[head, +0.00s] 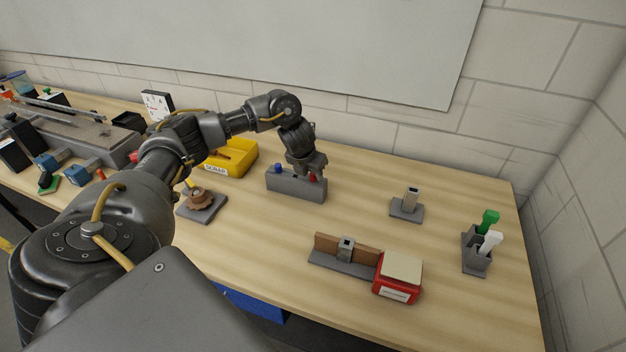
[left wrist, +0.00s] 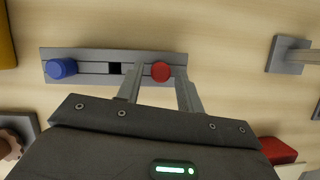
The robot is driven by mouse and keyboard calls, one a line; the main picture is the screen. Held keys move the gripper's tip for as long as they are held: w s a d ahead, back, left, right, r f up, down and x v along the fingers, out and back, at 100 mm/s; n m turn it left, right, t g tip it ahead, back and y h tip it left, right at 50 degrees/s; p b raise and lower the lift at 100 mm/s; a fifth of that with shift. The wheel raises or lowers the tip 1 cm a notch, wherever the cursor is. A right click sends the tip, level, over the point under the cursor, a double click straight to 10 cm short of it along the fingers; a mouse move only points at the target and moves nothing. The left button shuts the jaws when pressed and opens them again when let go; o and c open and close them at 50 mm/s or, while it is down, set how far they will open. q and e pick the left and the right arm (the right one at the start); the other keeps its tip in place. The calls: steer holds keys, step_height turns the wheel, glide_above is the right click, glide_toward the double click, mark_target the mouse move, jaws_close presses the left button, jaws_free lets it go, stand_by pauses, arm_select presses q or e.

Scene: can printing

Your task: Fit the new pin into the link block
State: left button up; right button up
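A grey pin rack (head: 290,187) stands mid-table; it also shows in the left wrist view (left wrist: 88,69). A blue-topped pin (head: 278,168) is at its left end and a red-topped pin (head: 313,177) at its right, with an empty square hole between. In the left wrist view, my left gripper (left wrist: 158,90) is open over the rack's right end, its fingers either side of the red pin's round head (left wrist: 161,71); contact cannot be told. A small grey block with a top opening (head: 346,245), possibly the link block, sits in a wooden-backed fixture. My right gripper is not in view.
A red box (head: 397,278) stands against the fixture's right end. A grey post on a base (head: 409,205) and a holder with green and white handles (head: 477,257) are to the right. A yellow bin (head: 236,160) and brown gear (head: 200,198) are left. Open table lies between rack and fixture.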

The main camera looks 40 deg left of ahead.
arm_select(q)
jaws_close()
steer(key=shift+w+r, duration=0.1)
steer(key=shift+r, duration=0.2)
step_height(320, 180, up, 17)
steer(key=p, duration=0.8)
stand_by(0.9)
